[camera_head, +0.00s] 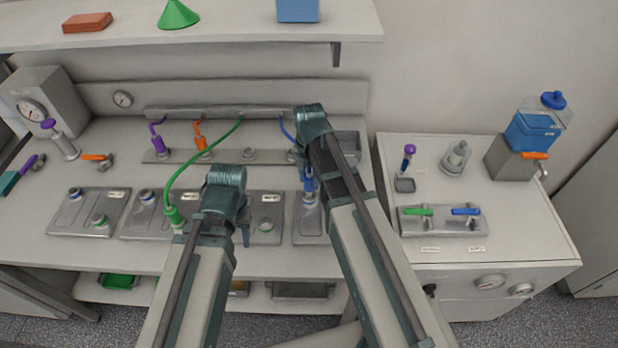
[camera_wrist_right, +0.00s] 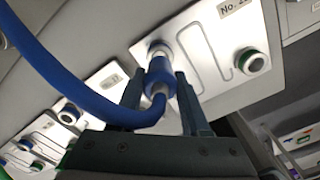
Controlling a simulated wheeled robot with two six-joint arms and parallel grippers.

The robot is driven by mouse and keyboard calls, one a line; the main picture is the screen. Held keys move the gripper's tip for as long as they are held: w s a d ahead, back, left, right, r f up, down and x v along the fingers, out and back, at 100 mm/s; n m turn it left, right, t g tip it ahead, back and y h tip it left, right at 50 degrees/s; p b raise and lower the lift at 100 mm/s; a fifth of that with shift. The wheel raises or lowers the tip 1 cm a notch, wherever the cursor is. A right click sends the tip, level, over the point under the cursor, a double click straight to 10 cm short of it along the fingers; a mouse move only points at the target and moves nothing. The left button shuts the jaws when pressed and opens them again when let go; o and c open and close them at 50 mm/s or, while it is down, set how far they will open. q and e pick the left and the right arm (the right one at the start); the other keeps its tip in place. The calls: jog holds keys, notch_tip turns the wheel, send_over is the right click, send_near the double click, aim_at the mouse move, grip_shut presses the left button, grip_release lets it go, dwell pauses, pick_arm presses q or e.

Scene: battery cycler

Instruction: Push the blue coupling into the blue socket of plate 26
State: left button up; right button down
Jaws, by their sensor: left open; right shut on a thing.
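The blue coupling (camera_head: 308,181) is upright in my right gripper (camera_head: 309,190), on the end of the blue hose (camera_wrist_right: 72,88). In the right wrist view, the blue coupling (camera_wrist_right: 160,78) is between the two fingers (camera_wrist_right: 162,100), its front end at the blue socket (camera_wrist_right: 158,47) of a metal plate (camera_wrist_right: 205,50). I cannot tell how deep it sits. The plate's label (camera_wrist_right: 231,8) reads "No." with its number cut off. In the head view this plate (camera_head: 310,228) is partly behind my right arm. My left gripper (camera_head: 245,235) is open, low over the neighbouring plate.
A green coupling (camera_head: 174,214) on a green hose (camera_head: 195,160) stands on a plate to the left. The same plate has a green socket (camera_wrist_right: 251,61). Purple and orange couplings (camera_head: 201,145) stand on the rear strip. A side cabinet (camera_head: 500,240) stands to the right.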

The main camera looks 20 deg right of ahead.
aim_at(309, 185)
pick_arm(q)
jog(key=shift+f+b, duration=0.3)
jog(key=shift+f, duration=0.05)
pick_arm(e)
jog(key=shift+f, duration=0.3)
pick_arm(q)
jog(key=shift+f+b, duration=0.45)
pick_arm(e)
jog(key=shift+f, duration=0.45)
pick_arm(q)
jog(key=shift+f+b, duration=0.45)
pick_arm(e)
jog(key=shift+f, duration=0.45)
pick_arm(q)
jog(key=shift+f+b, duration=0.5)
jog(key=shift+b, duration=0.05)
pick_arm(e)
jog(key=shift+f, duration=0.55)
grip_release()
jog(key=shift+r, duration=0.1)
pick_arm(q)
jog(key=shift+r, duration=0.1)
